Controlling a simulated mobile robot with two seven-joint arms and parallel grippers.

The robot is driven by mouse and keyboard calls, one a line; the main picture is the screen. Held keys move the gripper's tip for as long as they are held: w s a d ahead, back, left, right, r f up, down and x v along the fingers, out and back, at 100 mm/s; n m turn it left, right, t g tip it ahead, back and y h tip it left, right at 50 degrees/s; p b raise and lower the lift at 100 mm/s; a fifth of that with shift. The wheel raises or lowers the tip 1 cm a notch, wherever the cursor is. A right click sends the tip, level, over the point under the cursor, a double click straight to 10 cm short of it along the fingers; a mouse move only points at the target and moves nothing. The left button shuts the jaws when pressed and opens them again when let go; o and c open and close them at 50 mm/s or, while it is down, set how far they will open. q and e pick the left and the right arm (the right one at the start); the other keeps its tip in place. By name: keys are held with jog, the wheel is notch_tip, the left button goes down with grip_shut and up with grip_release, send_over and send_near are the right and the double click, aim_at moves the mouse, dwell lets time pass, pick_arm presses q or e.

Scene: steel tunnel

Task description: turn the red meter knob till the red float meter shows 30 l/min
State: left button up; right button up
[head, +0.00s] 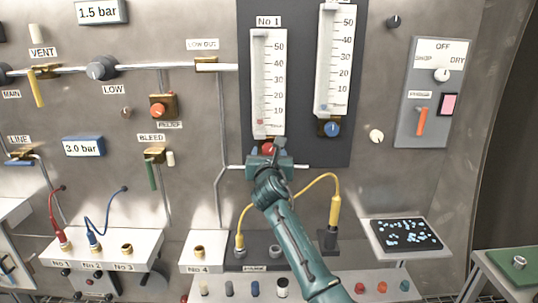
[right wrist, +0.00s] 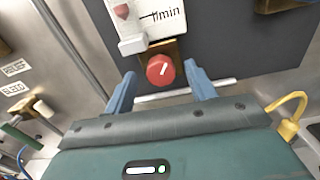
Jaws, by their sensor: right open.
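The red meter knob (head: 269,148) is a round red knob on a brass block under the No 1 float meter (head: 268,80). Its white mark tilts up and to the right in the right wrist view (right wrist: 160,70). The meter's red float (head: 259,122) sits low, below the 10 mark. My right gripper (head: 267,151) is open, with its blue fingers (right wrist: 160,76) on either side of the knob and a gap at each side. I cannot tell how deep the knob sits between the fingertips. My left gripper is not in view.
A second float meter (head: 335,62) with a blue knob (head: 329,128) is close on the right. A yellow cable (head: 318,179) arches right of my right arm. A white pipe (right wrist: 215,88) runs just below the knob. A selector panel (head: 427,95) is further right.

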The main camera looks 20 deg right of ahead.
jog(key=shift+c, duration=0.5)
jog(key=c, duration=0.9)
